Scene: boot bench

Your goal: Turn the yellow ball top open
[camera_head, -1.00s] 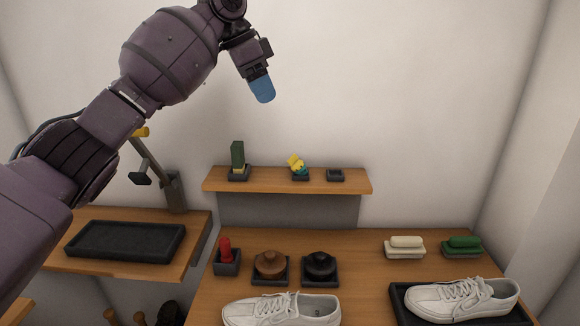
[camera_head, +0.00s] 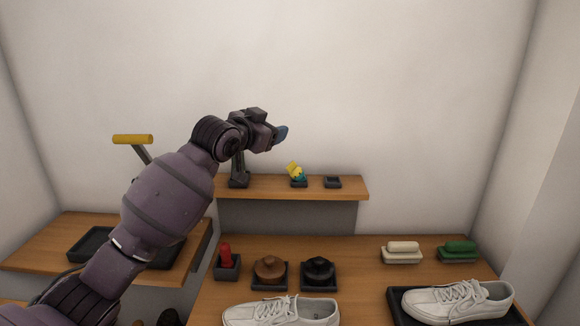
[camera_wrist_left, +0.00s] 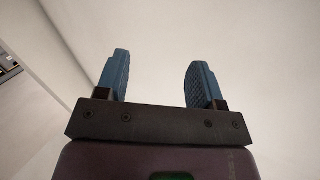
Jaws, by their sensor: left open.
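A small teal object with a tilted yellow top (camera_head: 295,170) sits in a dark holder on the back wall shelf. It is small in the head view, so the top's exact shape is unclear. My left gripper (camera_head: 281,133) is above the shelf, up and slightly left of the yellow top in the picture, and apart from it. In the left wrist view its two blue fingers (camera_wrist_left: 158,68) stand apart with nothing between them. That view shows mostly bare wall and not the yellow top. My right gripper is in neither view.
The shelf (camera_head: 335,194) also holds an empty dark holder (camera_head: 332,182). Below are a red-topped item (camera_head: 226,256), two round lidded tins (camera_head: 269,270), brushes (camera_head: 402,250) and white shoes (camera_head: 281,311). A yellow-handled lever (camera_head: 133,139) stands left. My arm covers part of a black tray (camera_head: 91,245).

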